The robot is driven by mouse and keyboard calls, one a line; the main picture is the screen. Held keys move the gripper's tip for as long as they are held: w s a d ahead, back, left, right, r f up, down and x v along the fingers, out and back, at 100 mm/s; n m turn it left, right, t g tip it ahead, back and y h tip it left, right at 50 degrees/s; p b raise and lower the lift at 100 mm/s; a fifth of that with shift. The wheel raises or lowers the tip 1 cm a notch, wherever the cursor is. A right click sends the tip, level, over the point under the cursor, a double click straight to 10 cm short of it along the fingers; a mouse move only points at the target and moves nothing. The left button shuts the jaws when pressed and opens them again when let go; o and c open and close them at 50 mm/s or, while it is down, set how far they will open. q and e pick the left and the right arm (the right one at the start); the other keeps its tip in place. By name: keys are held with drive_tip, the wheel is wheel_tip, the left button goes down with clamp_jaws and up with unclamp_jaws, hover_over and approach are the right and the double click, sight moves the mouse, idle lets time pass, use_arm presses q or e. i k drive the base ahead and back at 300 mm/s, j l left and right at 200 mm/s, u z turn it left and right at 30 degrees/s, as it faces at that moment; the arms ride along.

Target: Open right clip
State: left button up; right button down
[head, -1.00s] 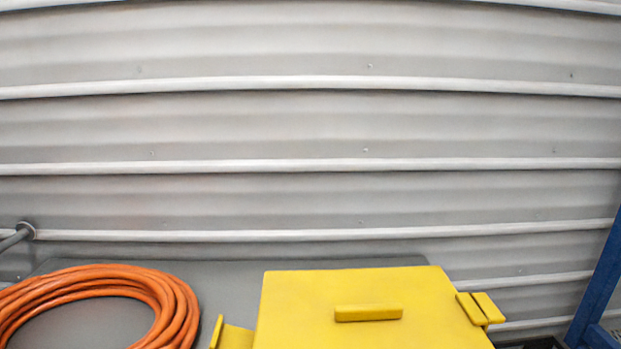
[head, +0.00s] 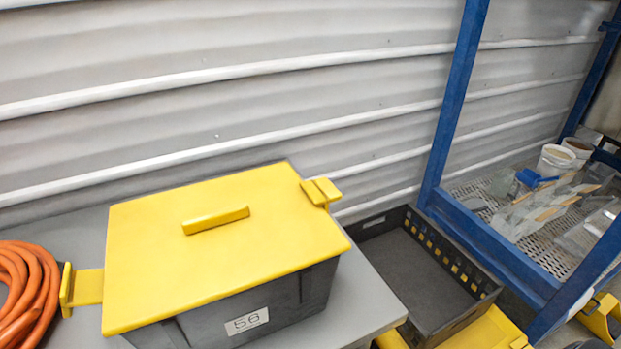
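A dark grey bin (head: 290,300) with a yellow lid (head: 150,230) stands on a grey table. The lid lies on the bin and has a yellow bar handle (head: 216,220) on top. The right clip (head: 322,190) is yellow and sits at the lid's right edge near the back corner; its upper part overlaps the lid edge, so it looks closed. The left clip (head: 85,287) is yellow and sticks out sideways from the bin, off the lid, so it looks open. Neither of my grippers shows in the head view.
An orange coiled hose (head: 28,290) lies left of the bin. The grey table (head: 375,300) ends just right of it. Beyond are a black crate (head: 415,265), yellow parts (head: 485,330) below it, and a blue frame (head: 455,110) around a mesh shelf (head: 550,255) with white buckets and tools.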

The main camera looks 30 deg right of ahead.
sight(321, 192)
drive_tip(key=l+u, duration=0.1)
drive_tip(key=l, duration=0.3)
drive_tip(key=k+l+u, duration=0.1)
drive_tip(key=l, duration=0.3)
drive_tip(key=k+l+u, duration=0.1)
drive_tip(key=l, duration=0.3)
drive_tip(key=k+l+u, duration=0.1)
drive_tip(key=l, duration=0.3)
drive_tip(key=k+l+u, duration=0.1)
drive_tip(key=l, duration=0.25)
drive_tip(key=k, duration=0.1)
